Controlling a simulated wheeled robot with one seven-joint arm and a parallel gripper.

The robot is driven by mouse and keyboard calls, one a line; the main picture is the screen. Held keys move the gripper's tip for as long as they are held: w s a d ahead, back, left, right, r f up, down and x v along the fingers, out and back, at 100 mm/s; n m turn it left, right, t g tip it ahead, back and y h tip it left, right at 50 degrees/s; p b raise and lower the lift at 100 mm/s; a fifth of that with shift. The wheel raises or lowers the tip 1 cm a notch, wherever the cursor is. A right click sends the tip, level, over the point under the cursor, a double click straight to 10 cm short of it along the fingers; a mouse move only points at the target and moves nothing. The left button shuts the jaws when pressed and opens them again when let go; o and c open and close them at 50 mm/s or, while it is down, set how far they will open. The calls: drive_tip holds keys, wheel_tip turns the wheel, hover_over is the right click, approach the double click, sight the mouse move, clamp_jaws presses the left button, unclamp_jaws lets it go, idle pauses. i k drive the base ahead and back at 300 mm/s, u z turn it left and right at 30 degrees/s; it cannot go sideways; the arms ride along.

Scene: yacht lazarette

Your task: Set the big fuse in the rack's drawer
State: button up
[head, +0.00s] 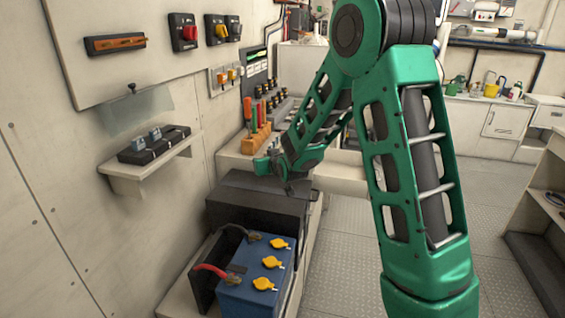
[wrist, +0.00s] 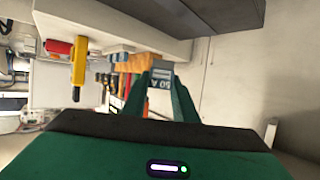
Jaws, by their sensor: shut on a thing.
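My gripper (head: 274,168) is at the far end of my green arm, above the dark box on the left-hand bench in the head view. In the wrist view my gripper (wrist: 161,100) is shut on a grey-blue fuse marked "50 A" (wrist: 162,78), held between the fingertips. The fuse is too small to make out in the head view. A pale drawer-like box (head: 341,180) juts out from the bench beyond my gripper, partly behind my arm; I cannot see inside it.
A wooden block with screwdrivers (head: 255,141) stands just beyond my gripper. A blue battery with yellow caps (head: 255,272) sits nearer, beside the dark box (head: 257,200). A wall shelf (head: 150,162) at left holds a black fuse holder (head: 154,145). The floor at right is clear.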

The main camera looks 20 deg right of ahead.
sight(337, 175)
drive_tip(key=u, duration=0.1)
drive_tip(key=k, duration=0.3)
drive_tip(key=z, duration=0.85)
drive_tip(key=i, duration=1)
drive_tip(key=u, duration=0.05)
